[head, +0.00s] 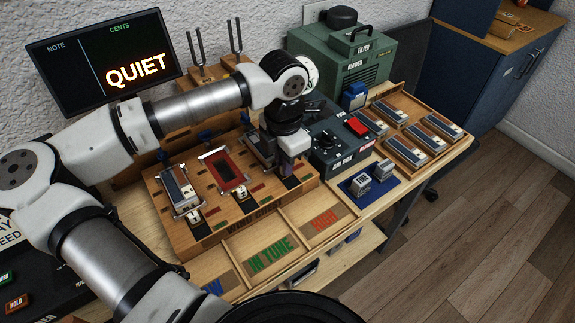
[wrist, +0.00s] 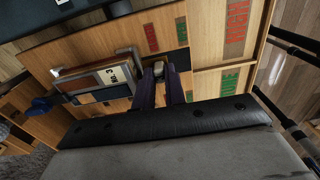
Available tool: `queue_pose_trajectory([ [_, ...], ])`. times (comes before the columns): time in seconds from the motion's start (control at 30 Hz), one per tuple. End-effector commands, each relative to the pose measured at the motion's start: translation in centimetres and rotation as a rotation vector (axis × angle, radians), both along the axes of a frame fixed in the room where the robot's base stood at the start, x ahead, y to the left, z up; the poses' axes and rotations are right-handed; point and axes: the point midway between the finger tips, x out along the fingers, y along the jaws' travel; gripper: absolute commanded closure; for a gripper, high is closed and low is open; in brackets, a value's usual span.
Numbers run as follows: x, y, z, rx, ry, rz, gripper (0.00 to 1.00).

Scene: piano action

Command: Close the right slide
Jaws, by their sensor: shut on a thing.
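The wooden wind chest (head: 215,238) stands on the bench with several stations across its top. The right slide's small pale knob (wrist: 158,68) shows between my fingertips in the wrist view. My gripper (head: 291,172) is shut on this knob at the chest's front right and mostly hides it in the head view. The reed block (wrist: 98,80) at the right station lies beside the fingers, marked "NO. 3". The left slide knob (head: 194,217) and middle slide knob (head: 241,194) stand at the chest's front. How far the right slide is in cannot be told.
A dark control box (head: 340,140) with a red switch stands close right of my gripper. Trays marked "IN TUNE" (head: 272,258) and "HIGH" (head: 325,220) lie in front. The monitor (head: 105,60) reads "QUIET". A rack of blocks (head: 408,152) is at the right.

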Motion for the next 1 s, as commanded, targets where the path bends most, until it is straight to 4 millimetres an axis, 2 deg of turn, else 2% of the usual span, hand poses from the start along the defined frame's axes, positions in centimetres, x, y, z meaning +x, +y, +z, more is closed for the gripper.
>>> queue_pose_trajectory([
  [0.07,0.3,0.2,0.2,0.003,-0.009,0.006,1.00],
  [0.1,0.3,0.2,0.2,0.003,-0.010,0.006,0.87],
  [0.27,0.3,0.2,0.2,0.003,-0.009,0.006,0.66],
  [0.53,0.2,0.1,0.2,0.002,-0.007,0.004,0.65],
  [0.67,0.3,0.2,1.2,0.003,-0.008,0.006,0.65],
  [0.77,0.2,0.1,2.9,0.003,-0.010,0.005,0.65],
  [1.0,0.3,0.1,8.5,0.003,-0.011,0.006,0.65],
])
